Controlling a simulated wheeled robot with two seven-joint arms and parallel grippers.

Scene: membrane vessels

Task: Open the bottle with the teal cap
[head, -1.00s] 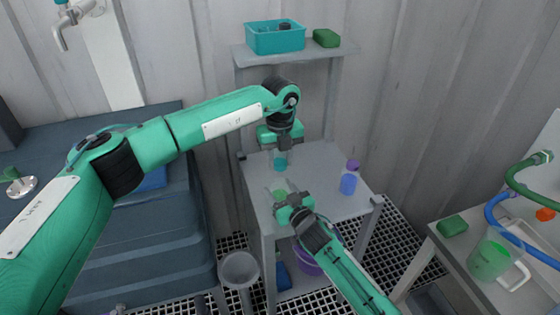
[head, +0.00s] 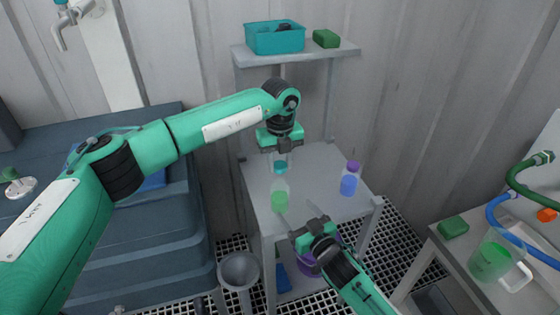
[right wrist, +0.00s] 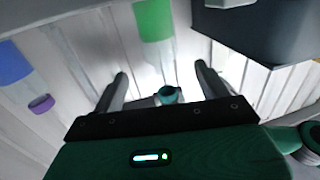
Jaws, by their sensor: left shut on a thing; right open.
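The bottle with green liquid (head: 280,200) stands upright on the grey table and also shows upside down in the right wrist view (right wrist: 155,20). The teal cap (head: 280,168) is above the bottle's mouth and appears apart from it; it also shows in the right wrist view (right wrist: 168,95). My left gripper (head: 281,152) is shut on the cap from above. My right gripper (head: 298,213) is open and empty, just in front and to the right of the bottle. Its spread fingers show in the right wrist view (right wrist: 162,85).
A blue bottle with a purple cap (head: 349,182) stands to the right on the table (head: 320,160). A shelf behind bears a teal bin (head: 275,40) and a green block (head: 326,38). A funnel (head: 239,270) is at the front left. A beaker (head: 493,260) stands on the right bench.

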